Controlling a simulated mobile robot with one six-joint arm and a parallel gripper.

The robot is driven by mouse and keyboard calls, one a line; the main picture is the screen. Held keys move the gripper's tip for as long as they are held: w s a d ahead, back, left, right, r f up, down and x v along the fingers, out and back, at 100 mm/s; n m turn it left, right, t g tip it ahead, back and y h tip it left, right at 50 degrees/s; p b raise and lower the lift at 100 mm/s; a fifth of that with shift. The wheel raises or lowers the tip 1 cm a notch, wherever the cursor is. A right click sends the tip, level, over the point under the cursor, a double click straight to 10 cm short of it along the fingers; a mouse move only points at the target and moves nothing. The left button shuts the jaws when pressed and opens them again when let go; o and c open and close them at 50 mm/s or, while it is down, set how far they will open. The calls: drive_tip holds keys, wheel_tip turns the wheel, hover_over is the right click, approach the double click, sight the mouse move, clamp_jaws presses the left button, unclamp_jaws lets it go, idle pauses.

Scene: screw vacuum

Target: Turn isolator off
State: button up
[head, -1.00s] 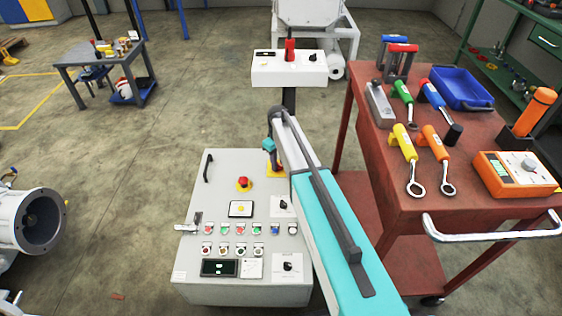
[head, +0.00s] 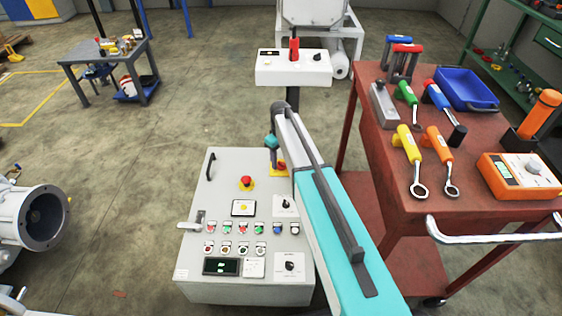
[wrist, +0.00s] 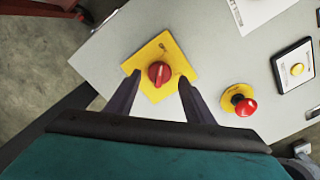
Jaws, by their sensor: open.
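The isolator is a red rotary knob (wrist: 160,73) on a yellow square plate (wrist: 153,50) on the grey control panel. In the wrist view it lies between my gripper's two dark open fingers (wrist: 158,88), with a gap on each side. I cannot tell whether the fingertips reach down to the knob's height. In the head view the red knob (head: 282,166) shows partly at the panel's upper right, beside the end of my arm. The grey control panel (head: 225,165) stands in front of me. My gripper is mostly hidden behind my arm in the head view.
A red emergency button on a yellow base (wrist: 243,104) is right of the knob in the wrist view. Several buttons and a grey lever (head: 190,225) are lower on the panel. A red tool cart (head: 480,205) stands right; a white box (head: 290,70) stands behind.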

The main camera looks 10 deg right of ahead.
sight(280, 163)
wheel_tip(280, 163, up, 12)
drive_tip(key=shift+r+p, duration=0.25)
drive_tip(key=shift+p, duration=0.1)
drive_tip(key=shift+s, duration=0.1)
idle(0.5)
